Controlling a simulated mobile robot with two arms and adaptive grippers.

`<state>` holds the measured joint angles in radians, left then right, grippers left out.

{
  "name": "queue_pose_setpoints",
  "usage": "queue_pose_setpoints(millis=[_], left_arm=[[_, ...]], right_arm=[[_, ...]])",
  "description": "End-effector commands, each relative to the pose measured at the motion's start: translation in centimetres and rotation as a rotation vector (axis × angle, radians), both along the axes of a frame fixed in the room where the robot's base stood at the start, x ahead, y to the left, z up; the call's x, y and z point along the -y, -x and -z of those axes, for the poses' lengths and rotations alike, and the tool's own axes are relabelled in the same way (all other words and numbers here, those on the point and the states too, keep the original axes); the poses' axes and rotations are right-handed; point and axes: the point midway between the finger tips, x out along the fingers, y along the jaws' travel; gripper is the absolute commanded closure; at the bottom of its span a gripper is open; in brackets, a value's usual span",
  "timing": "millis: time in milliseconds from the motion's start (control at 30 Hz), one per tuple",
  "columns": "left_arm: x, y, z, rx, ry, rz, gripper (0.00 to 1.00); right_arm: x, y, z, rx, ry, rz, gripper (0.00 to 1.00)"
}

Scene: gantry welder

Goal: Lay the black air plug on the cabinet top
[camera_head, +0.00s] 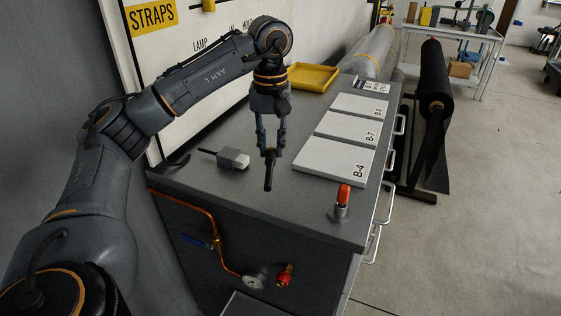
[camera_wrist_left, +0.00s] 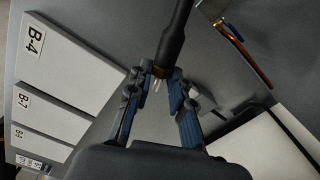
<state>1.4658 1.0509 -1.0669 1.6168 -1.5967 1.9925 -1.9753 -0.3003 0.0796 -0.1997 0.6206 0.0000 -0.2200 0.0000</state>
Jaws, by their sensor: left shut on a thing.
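My left gripper (camera_head: 270,150) points down over the cabinet top (camera_head: 215,178), shut on the black air plug (camera_head: 268,174). The plug is a slim dark cylinder hanging roughly upright between the fingertips. Its lower end appears a little above the cabinet top; whether it touches is hard to tell. In the left wrist view the plug (camera_wrist_left: 173,45) runs up from between the fingers (camera_wrist_left: 160,82), with small pale metal prongs at its near end. My right gripper is in neither view.
A grey block with a white face (camera_head: 234,158) lies left of the gripper. White panels (camera_head: 333,160) lie to the right, a yellow tray (camera_head: 313,77) behind. An orange-topped fitting (camera_head: 342,199) stands near the front right. A copper pipe (camera_head: 212,222) with blue valve runs down the cabinet front.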

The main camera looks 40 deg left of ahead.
Motion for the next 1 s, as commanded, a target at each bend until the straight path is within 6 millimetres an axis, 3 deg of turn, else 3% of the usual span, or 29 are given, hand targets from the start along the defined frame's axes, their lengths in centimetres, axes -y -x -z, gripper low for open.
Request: queue_pose_setpoints(millis=[200, 500, 700, 1000], left_arm=[[-1.5, -3.1, 3.6, -0.001, 0.000, -0.001, 1.00], [-2.4, -4.9, 6.0, 0.000, 0.000, -0.002, 1.00], [-2.5, -4.9, 8.7, -0.001, -0.002, 0.000, 1.00], [-2.5, -5.0, 9.1, 0.003, -0.001, -0.001, 1.00]], right_arm=[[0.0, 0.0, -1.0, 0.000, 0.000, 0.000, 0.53], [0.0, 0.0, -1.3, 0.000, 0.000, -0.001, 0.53], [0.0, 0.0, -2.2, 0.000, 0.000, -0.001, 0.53], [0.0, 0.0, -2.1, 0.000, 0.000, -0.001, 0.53]])
